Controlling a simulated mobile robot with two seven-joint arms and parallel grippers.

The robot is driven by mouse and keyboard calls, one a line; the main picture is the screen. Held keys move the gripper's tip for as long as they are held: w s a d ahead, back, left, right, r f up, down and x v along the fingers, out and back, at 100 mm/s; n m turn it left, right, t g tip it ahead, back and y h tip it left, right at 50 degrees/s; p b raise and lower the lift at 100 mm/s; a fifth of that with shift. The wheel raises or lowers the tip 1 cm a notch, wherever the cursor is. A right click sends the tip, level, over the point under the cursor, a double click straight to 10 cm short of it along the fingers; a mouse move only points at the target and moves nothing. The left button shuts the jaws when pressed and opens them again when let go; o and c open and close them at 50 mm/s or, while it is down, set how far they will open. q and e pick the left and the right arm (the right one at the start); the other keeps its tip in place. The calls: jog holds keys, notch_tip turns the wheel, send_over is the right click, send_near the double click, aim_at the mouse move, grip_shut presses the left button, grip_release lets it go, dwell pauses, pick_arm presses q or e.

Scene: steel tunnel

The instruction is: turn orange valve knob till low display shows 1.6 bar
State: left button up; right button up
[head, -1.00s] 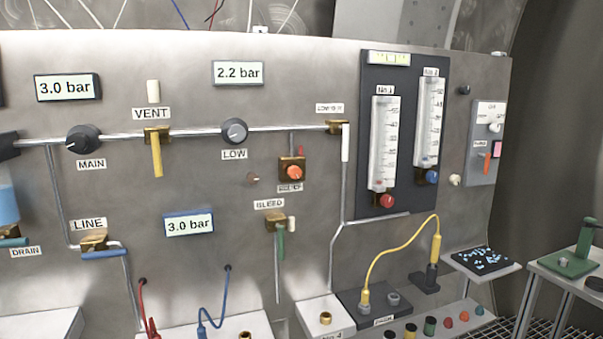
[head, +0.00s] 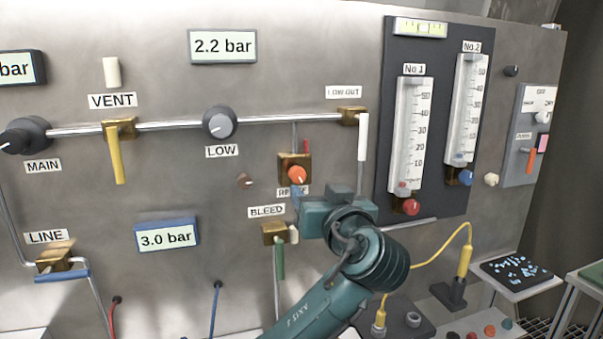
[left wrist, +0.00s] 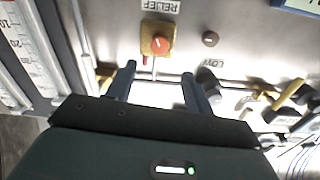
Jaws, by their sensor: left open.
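The orange valve knob (head: 297,174) sits on a brass block on the steel panel, below and right of the LOW knob (head: 219,123). The low display (head: 222,46) above the LOW knob reads 2.2 bar. My left gripper (head: 300,194) is just below the orange knob in the head view and partly covers the RELIEF label. In the left wrist view, upside down, the open fingers of my left gripper (left wrist: 159,72) point toward the orange knob (left wrist: 159,43), which shows beyond and between the tips. The fingers appear apart from the knob. My right gripper is out of view.
The yellow VENT lever (head: 117,154) is to the left, and the green BLEED lever (head: 280,260) hangs below the knob. Flow tubes (head: 408,130) stand to the right. A pipe with a white handle (head: 363,137) runs between. A yellow hose (head: 440,244) loops lower right.

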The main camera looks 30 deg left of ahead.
aim_at(299, 176)
pick_arm(q)
jog(key=p+x, duration=0.2)
jog(key=x, duration=0.7)
jog(key=shift+w+a, duration=0.2)
jog(key=shift+w, duration=0.05)
jog(key=shift+c, duration=0.2)
jog(key=shift+f, duration=0.1)
jog(key=c, duration=0.9)
